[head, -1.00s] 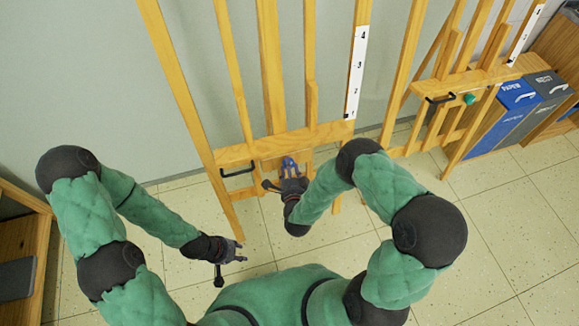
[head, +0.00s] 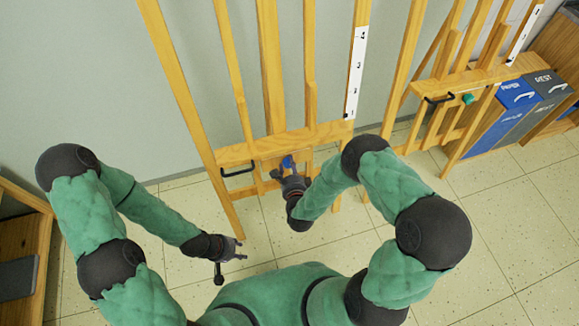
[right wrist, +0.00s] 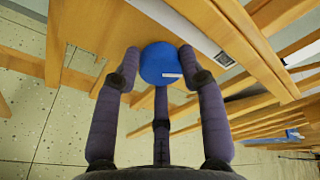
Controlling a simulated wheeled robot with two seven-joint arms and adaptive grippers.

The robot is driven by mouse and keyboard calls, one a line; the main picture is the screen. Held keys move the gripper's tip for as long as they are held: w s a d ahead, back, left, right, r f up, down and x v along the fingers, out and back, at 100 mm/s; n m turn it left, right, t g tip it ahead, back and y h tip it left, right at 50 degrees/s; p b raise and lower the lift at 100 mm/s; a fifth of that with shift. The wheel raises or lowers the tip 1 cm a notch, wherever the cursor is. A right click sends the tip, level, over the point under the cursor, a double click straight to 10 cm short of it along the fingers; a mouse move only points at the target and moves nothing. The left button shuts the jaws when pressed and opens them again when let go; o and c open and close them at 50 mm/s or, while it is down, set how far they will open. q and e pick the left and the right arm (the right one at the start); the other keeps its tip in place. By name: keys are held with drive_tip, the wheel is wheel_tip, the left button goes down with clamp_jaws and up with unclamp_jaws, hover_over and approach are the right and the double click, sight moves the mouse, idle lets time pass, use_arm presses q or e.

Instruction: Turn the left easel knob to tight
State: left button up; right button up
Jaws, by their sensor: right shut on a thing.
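The left easel (head: 280,141) is a wooden frame with a blue knob (head: 287,161) at its lower crossbar. The knob also shows in the right wrist view (right wrist: 157,58), with a short white mark at its lower right. My right gripper (head: 290,172) is shut on the knob. In the right wrist view its dark fingers (right wrist: 158,70) surround the knob, two at the sides and one below. My left gripper (head: 238,250) is open and empty, low over the floor, apart from the easel.
A black handle (head: 238,170) sits on the left easel's crossbar. Another easel (head: 440,85) with a teal knob (head: 468,99) stands to the right. Blue and grey bins (head: 517,97) are beyond it. A wooden cabinet (head: 25,245) is at the left. The floor between is clear.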

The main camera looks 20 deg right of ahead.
drive_tip(key=shift+s+a+f, duration=0.1)
drive_tip(key=shift+a, duration=0.15)
drive_tip(key=o, duration=1.1)
drive_tip(key=shift+d, duration=0.1)
drive_tip(key=v, duration=1.2)
